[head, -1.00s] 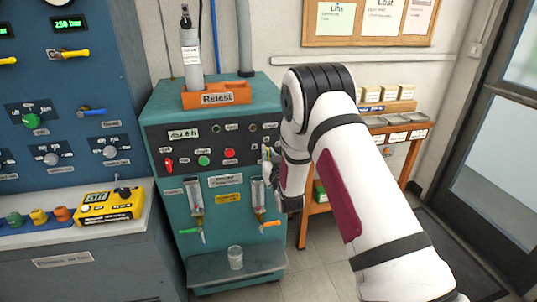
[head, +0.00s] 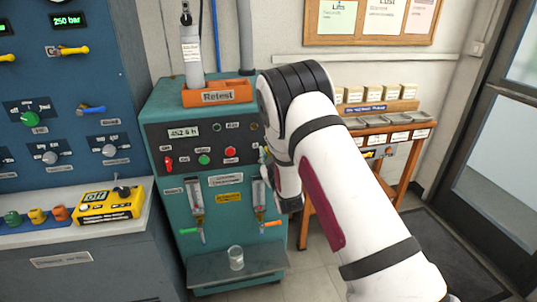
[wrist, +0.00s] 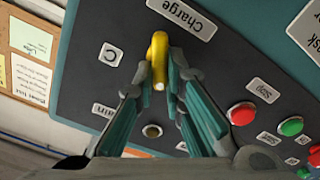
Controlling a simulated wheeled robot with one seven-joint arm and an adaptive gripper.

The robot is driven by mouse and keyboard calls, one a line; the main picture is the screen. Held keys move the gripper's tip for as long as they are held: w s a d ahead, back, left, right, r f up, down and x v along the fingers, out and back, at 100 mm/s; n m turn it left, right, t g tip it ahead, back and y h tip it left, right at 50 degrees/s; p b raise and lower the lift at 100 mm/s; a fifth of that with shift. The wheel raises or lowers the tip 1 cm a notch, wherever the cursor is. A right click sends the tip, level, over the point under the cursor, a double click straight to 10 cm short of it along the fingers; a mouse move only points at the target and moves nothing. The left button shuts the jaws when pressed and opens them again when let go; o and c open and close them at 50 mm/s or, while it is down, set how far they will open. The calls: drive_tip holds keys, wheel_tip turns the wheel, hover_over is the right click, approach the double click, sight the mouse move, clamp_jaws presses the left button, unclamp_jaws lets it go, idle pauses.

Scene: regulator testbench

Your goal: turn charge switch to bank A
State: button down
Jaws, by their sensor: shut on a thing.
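The charge switch (wrist: 157,58) is a yellow lever handle on a dark panel, just beside the upside-down "Charge" label (wrist: 181,14) in the wrist view. The handle runs roughly up and down in that picture, its rounded end between my fingers. My gripper (wrist: 160,82) is shut on this handle. A "C" label (wrist: 110,55) lies to the left of the handle; I see no readable A label. In the head view my gripper (head: 267,167) is at the right side of the teal bench's (head: 160,110) panel, and my arm hides most of the switch.
Near the switch are a red button (wrist: 242,114), a green button (wrist: 291,126) and a round dark fitting (wrist: 152,131). A wooden rack (head: 385,125) stands at right.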

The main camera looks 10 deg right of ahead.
drive_tip(key=n, duration=0.4)
drive_tip(key=n+b, duration=0.1)
drive_tip(key=n, duration=0.1)
drive_tip(key=shift+a+f, duration=0.25)
drive_tip(key=shift+f, duration=0.05)
idle(0.4)
drive_tip(key=c, duration=1.7)
unclamp_jaws()
drive_tip(key=shift+o, duration=0.2)
drive_tip(key=s, duration=1.2)
